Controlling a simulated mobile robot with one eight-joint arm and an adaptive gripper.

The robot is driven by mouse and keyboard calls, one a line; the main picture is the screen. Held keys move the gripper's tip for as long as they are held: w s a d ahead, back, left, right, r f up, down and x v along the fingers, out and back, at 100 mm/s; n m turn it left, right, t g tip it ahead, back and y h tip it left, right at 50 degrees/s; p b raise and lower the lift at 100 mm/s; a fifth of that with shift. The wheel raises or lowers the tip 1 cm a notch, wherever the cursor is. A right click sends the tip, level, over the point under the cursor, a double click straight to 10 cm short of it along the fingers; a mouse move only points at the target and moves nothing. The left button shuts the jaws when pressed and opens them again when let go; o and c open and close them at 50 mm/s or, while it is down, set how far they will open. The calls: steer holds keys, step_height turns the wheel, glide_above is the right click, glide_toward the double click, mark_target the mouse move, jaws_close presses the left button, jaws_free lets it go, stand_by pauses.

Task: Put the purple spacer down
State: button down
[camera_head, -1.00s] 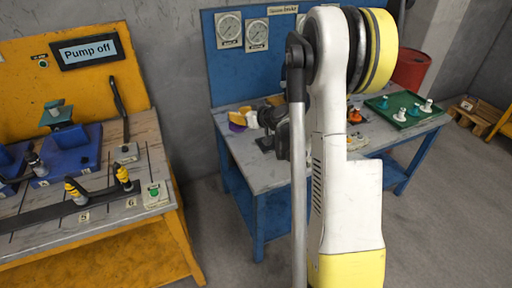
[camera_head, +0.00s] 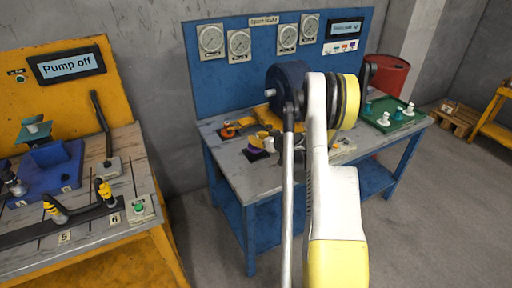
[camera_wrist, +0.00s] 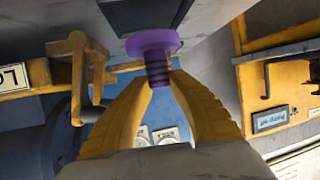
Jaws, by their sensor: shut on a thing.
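The purple spacer (camera_wrist: 153,46) has a wide round flange and a ribbed narrower shaft. My gripper (camera_wrist: 160,78) is shut on the shaft with its two yellow fingers in the wrist view. The flange points away from the fingers, towards a dark square pad (camera_wrist: 143,12) on the grey tabletop. My arm hides part of the bench.
The blue bench (camera_head: 229,158) has gauges on its back panel (camera_head: 262,65). An orange part (camera_head: 229,130) stands just behind and left of the spacer. A green tray (camera_head: 397,121) with several pegs lies right. A yellow bench with a "Pump off" display (camera_head: 70,65) stands left.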

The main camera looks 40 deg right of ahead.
step_height(320, 180, down, 3)
steer(key=shift+b, duration=0.5)
steer(key=shift+r, duration=0.1)
steer(key=c, duration=1.3)
jaws_free()
